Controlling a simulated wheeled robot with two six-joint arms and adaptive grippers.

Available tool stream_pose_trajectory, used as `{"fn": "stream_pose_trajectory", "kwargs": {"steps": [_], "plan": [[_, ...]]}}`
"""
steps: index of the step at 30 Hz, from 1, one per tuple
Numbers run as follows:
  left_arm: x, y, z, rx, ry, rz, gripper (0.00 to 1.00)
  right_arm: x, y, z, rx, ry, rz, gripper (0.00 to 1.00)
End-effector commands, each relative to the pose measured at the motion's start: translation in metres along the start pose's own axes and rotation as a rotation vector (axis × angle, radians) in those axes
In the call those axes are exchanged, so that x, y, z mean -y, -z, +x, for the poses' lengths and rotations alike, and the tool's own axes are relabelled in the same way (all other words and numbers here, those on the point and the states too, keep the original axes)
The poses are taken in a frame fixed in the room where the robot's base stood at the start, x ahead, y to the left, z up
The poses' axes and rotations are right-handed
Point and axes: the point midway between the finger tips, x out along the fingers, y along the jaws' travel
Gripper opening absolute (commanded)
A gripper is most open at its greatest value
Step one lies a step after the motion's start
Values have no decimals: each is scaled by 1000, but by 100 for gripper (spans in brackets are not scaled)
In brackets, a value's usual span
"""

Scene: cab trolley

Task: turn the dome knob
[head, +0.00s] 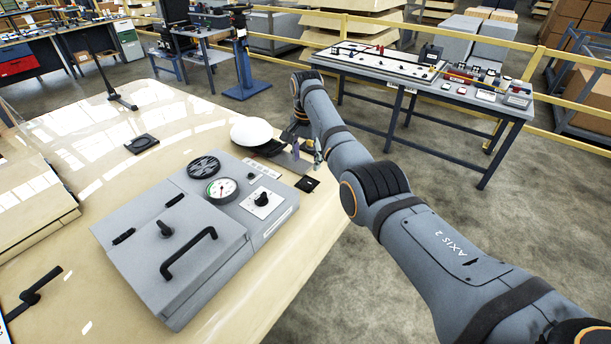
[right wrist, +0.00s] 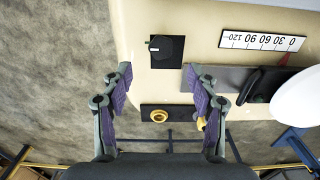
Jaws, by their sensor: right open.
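A large white dome (head: 251,131), which looks like the dome knob, sits over a dark base near the far right part of the cream panel. In the right wrist view the white dome (right wrist: 298,98) is cut off by the right edge. A red pointer (right wrist: 283,60) lies between it and a number scale (right wrist: 262,41); the same scale (head: 262,168) shows in the head view. My right gripper (head: 303,150) is just right of the dome, apart from it. In the wrist view its fingers (right wrist: 163,85) are spread with nothing between them. My left gripper is out of view.
A black rotary knob (right wrist: 166,50) and a brass button (right wrist: 158,115) are near the panel edge. A grey box (head: 185,245) with handle and gauge stands in front. A table (head: 450,88) stands beyond open floor.

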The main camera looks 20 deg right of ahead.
Motion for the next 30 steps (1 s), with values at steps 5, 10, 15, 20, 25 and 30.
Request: {"fn": "stream_pose_trajectory", "kwargs": {"steps": [5,10,15,20,25,30], "plan": [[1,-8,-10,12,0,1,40,-1,0,39,3,-4,0,59],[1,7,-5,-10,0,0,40,-1,0,72,1,-3,-1,59],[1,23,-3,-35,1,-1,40,-1,0,84,1,-1,-1,59],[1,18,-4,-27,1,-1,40,-1,0,85,0,0,-1,59],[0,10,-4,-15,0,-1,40,-1,0,85,0,0,-1,50],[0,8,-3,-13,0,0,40,-1,0,85,0,-1,-1,27]]}}
